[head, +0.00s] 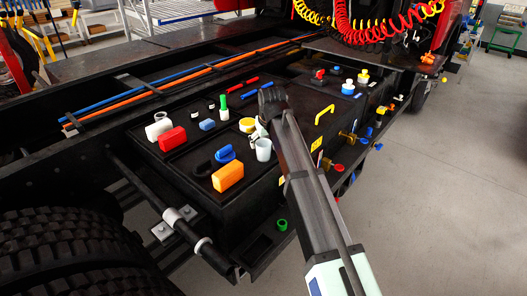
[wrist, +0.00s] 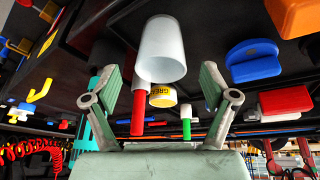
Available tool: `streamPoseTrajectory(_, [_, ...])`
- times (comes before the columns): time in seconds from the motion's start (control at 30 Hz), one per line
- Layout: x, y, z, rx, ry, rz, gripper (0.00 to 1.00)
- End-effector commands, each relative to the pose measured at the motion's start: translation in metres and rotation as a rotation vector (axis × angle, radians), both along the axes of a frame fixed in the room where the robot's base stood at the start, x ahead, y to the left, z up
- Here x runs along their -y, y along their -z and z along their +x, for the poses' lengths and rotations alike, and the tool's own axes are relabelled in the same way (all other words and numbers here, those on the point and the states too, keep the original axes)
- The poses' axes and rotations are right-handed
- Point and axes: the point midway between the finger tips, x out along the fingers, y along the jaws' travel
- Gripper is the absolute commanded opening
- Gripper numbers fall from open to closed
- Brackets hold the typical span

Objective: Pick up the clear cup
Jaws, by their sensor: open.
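The clear cup (head: 263,149) looks whitish and translucent and stands on the dark box top, right beside my gripper (head: 257,134) in the head view. In the wrist view the cup (wrist: 162,45) is at the upper middle, with the picture turned over. My gripper (wrist: 159,78) is open, with one finger on the left and one on the right of the cup's line. Gaps show between the cup and both fingers. The wrist view does not show clearly how far the cup reaches in between the fingertips.
An orange block (head: 228,177), a blue rounded piece (head: 224,154), a red block (head: 172,139) and a yellow-topped container (head: 247,125) stand near the cup. A green upright piece (head: 223,106) is farther back. A yellow handle (head: 324,114) rises on the right.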

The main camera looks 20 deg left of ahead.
Motion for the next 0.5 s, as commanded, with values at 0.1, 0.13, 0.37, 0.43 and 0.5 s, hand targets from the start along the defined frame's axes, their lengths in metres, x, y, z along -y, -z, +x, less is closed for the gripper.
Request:
streamPoseTrajectory(0.1, [-0.003,0.007,0.004,-0.001,0.000,-0.001,0.85])
streamPoseTrajectory(0.13, [-0.003,0.010,0.004,-0.002,0.000,-0.001,0.85])
streamPoseTrajectory(0.37, [-0.010,0.036,0.014,-0.002,0.000,-0.001,0.85])
streamPoseTrajectory(0.43, [-0.011,0.041,0.016,-0.001,0.000,-0.001,0.85])
streamPoseTrajectory(0.5, [-0.011,0.044,0.016,0.000,0.000,0.000,0.85])
